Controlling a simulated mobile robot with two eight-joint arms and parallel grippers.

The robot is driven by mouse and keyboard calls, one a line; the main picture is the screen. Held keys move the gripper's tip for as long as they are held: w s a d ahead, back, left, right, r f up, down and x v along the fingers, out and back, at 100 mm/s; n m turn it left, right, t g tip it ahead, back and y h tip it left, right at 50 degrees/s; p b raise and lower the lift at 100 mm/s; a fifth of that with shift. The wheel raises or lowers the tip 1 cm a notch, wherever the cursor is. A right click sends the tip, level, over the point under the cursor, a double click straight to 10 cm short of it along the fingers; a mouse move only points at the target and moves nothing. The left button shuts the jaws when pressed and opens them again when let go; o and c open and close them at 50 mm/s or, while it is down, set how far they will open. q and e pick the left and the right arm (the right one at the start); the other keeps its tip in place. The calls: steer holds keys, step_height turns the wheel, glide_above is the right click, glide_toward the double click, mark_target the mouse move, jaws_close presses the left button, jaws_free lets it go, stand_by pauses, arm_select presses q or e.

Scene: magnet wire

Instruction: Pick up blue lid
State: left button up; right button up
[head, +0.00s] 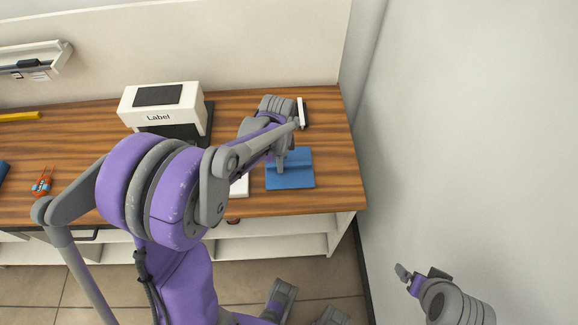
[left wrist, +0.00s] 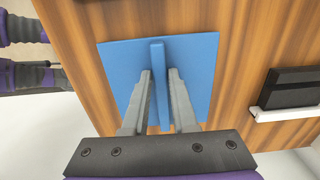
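The blue lid (head: 290,178) is a flat square plate with a raised bar handle, lying on the wooden worktop near its right end. In the left wrist view the lid (left wrist: 200,60) shows its upright handle running down the middle. My left gripper (left wrist: 160,75) is over the lid, with one finger on each side of the handle; the fingers look slightly apart from it. In the head view my left gripper (head: 281,160) points down at the lid, partly hidden by its own wrist. My right gripper (head: 411,280) is at the lower right, away from the worktop, and empty.
A white label machine (head: 160,107) stands at the back of the worktop (head: 335,150). A black and white block (head: 302,112) lies behind the lid; it also shows in the left wrist view (left wrist: 285,95). A wall is close on the right. An orange item (head: 42,182) lies far left.

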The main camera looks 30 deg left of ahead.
arm_select(q)
jaws_close()
steer(key=shift+r, duration=0.1)
